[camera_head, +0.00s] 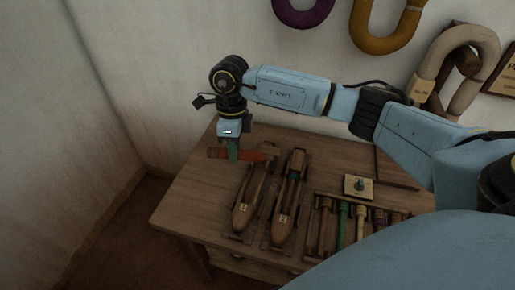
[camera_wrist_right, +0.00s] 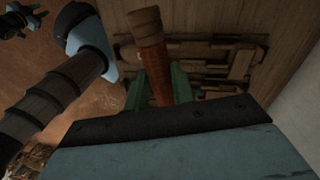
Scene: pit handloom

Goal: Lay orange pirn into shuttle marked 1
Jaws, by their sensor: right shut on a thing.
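The orange pirn (camera_head: 250,156) lies roughly level in my right gripper (camera_head: 233,154), which is shut around it. The pirn also shows in the right wrist view (camera_wrist_right: 152,55), between the green fingers (camera_wrist_right: 157,88). It is held above the back left of the table, close to the far end of the left shuttle (camera_head: 245,212) in the head view. A second shuttle (camera_head: 284,226) lies to its right, with a dark green pirn in it. Both carry small pale labels, too small to read surely. My left gripper is not seen in the head view.
The wooden table (camera_head: 190,200) has bare room at its left. A rack of several pirns (camera_head: 343,225) lies right of the shuttles, with a small pale plate (camera_head: 359,187) behind it. Coloured yarn hanks (camera_head: 385,42) hang on the back wall.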

